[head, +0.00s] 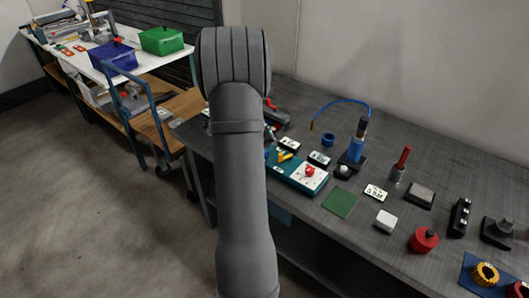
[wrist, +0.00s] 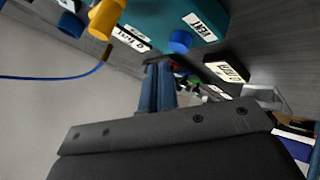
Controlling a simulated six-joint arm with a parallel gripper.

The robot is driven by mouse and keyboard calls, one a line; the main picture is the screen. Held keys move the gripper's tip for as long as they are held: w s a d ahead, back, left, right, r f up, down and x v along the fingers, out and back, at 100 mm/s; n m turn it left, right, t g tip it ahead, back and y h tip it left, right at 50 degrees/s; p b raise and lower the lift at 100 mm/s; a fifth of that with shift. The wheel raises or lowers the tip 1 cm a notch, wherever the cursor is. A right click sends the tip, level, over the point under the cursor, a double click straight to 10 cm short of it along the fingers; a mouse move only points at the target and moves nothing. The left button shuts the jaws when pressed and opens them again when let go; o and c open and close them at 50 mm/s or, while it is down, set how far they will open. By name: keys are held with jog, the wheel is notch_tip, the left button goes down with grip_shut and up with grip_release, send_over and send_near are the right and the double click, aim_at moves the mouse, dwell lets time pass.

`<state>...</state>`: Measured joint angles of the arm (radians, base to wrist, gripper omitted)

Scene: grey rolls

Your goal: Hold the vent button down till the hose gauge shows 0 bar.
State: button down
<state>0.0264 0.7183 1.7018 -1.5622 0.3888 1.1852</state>
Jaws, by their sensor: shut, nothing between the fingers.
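The teal box (head: 297,174) sits on the dark bench in the head view, with a red knob and a yellow lever on top. In the wrist view the teal box (wrist: 160,14) carries a VENT label (wrist: 197,25) with a round blue button (wrist: 180,40) beside it. A white plate (wrist: 130,38) on its edge seems to read in bar, but its number is not certain. My gripper (wrist: 158,64) is shut and empty, its fingertips close to the blue button; contact cannot be told. In the head view my arm hides the gripper.
Small display blocks (head: 319,158) stand behind the box; one display (wrist: 226,70) shows in the wrist view, unreadable.

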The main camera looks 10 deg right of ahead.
jog(key=shift+r, duration=2.5)
jog(key=shift+f, duration=0.1)
jog(key=shift+r, duration=2)
jog(key=shift+f, duration=0.15)
